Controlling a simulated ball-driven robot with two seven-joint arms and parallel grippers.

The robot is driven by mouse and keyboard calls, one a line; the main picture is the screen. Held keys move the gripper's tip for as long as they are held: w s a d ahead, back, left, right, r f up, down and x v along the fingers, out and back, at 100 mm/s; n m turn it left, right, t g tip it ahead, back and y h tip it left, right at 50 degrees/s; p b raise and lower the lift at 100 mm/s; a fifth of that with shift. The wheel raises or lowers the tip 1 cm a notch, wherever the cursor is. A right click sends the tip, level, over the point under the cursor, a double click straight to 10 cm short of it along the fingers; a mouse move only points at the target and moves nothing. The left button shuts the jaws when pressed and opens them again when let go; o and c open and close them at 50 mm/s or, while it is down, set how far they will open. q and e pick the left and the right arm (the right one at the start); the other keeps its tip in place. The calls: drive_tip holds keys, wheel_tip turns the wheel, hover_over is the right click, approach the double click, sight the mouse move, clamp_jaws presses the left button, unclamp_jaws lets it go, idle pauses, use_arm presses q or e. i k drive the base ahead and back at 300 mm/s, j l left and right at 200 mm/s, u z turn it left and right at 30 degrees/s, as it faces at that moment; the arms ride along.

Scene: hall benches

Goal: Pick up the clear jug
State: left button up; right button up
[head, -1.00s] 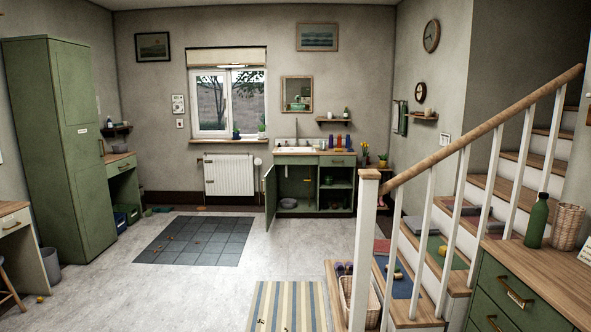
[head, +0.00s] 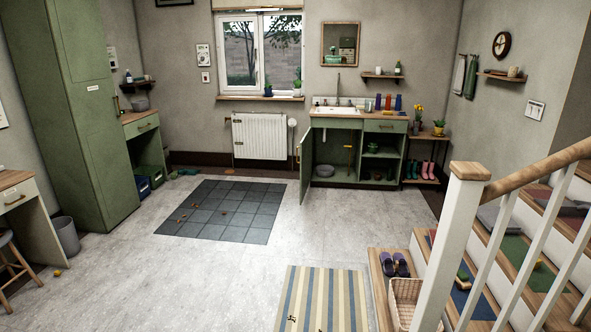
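I cannot make out a clear jug in the head view. Several coloured upright vessels, red and blue, stand on the counter (head: 392,115) to the right of the white sink (head: 335,111); they are too small to tell what they are. The green sink cabinet (head: 384,126) below has its left door (head: 306,167) standing open, with a grey bowl (head: 324,171) inside at the bottom. Neither of my grippers is in view.
A dark tiled mat (head: 222,211) and a striped rug (head: 320,300) lie on the grey floor. Stairs with a white newel post (head: 448,250) and a wicker basket (head: 404,302) block the right. A stool (head: 14,268) and bin (head: 64,236) stand left. The middle floor is mostly clear.

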sight(368, 102)
drive_tip(key=i, duration=3.6)
drive_tip(key=i+j+z, duration=0.15)
drive_tip(key=i, duration=0.7)
drive_tip(key=i+j, duration=0.1)
drive_tip(key=i, duration=0.7)
drive_tip(key=i+j+z, duration=0.1)
drive_tip(key=i+z, duration=0.2)
drive_tip(key=i, duration=0.15)
drive_tip(key=i+j+z, duration=0.2)
drive_tip(key=i+z, duration=0.15)
drive_tip(key=i, duration=0.15)
drive_tip(key=i+l+u, duration=0.1)
drive_tip(key=u, duration=0.35)
drive_tip(key=i+l+u, duration=0.1)
drive_tip(key=l+u, duration=0.2)
drive_tip(key=u, duration=0.2)
drive_tip(key=i+l+u, duration=0.15)
drive_tip(key=l+u, duration=0.2)
drive_tip(key=l, duration=0.85)
drive_tip(key=l+u, duration=0.3)
drive_tip(key=l, duration=0.9)
